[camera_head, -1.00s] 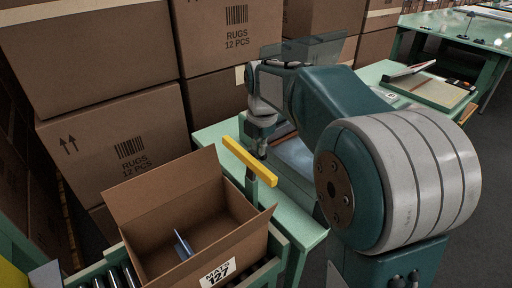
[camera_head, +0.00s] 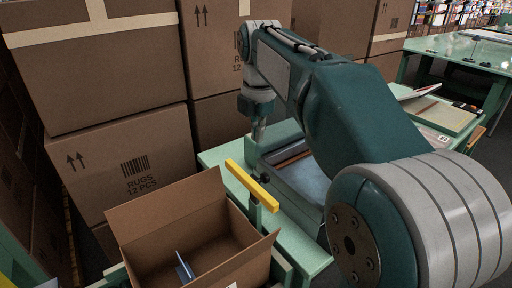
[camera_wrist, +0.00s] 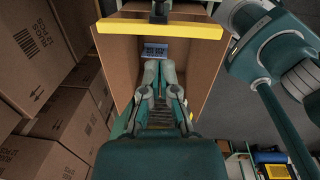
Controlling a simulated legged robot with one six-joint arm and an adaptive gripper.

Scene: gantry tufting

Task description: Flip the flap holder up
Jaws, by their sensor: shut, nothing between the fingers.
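The flap holder is the yellow bar (camera_head: 251,185) on a short dark post beside the open carton (camera_head: 150,224). Its bar lies slanted along the carton's right side in the head view. In the wrist view the yellow bar (camera_wrist: 158,28) crosses the top of the picture over the carton's end. My gripper (camera_wrist: 159,66) is shut and empty, seen over the carton's opening in the wrist view. In the head view my gripper (camera_head: 258,136) points down behind the bar, apart from it. A blue item (camera_head: 184,267) lies inside the carton; it also shows in the wrist view (camera_wrist: 155,50).
Stacked rug cartons (camera_head: 130,165) stand close behind and to the left. A green table (camera_head: 303,252) is beside the open carton, with a grey tray (camera_head: 300,178) behind the bar. Another green table (camera_head: 468,52) stands at the far right.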

